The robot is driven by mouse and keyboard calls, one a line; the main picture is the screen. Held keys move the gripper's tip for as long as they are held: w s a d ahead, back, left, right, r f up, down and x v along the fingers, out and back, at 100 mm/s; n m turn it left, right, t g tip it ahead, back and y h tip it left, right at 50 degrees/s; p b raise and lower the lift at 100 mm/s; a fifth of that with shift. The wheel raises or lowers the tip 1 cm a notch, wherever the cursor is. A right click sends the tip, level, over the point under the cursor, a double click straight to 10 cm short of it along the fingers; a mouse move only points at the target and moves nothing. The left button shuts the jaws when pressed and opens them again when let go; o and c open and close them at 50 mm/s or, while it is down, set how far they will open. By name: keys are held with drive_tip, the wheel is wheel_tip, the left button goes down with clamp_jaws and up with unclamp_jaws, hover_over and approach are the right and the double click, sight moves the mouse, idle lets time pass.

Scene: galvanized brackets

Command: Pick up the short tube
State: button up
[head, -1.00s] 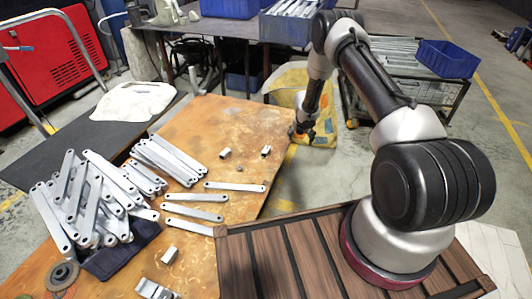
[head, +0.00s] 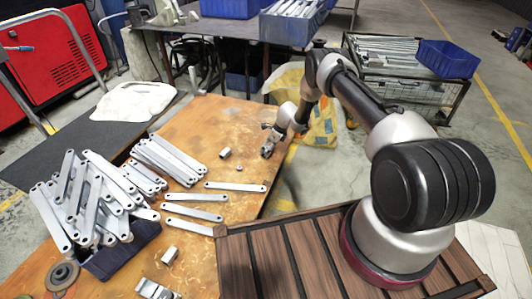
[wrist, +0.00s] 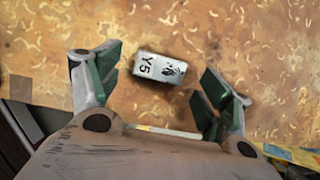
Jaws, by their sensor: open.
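A short tube (wrist: 160,68), pale metal with dark "Y5" lettering, lies on the rusty-orange table in the wrist view. My gripper (wrist: 160,74) is open, with one green-padded finger on each side of the tube and visible gaps to both. In the head view my gripper (head: 267,149) is low over the table's right part and hides the tube there. A similar short tube (head: 225,153) lies just left of the gripper. Another short piece (head: 170,255) lies nearer the front.
Several flat galvanized brackets (head: 235,187) lie on the table (head: 200,120). A dark bin (head: 125,255) heaped with brackets stands at the left. A small nut (head: 238,169) lies near the gripper. The table's right edge is close to the gripper.

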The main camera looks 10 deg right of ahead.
drive_tip(key=x, duration=0.2)
drive_tip(key=shift+a+f, duration=0.1)
drive_tip(key=shift+f, duration=0.2)
drive_tip(key=c, duration=1.1)
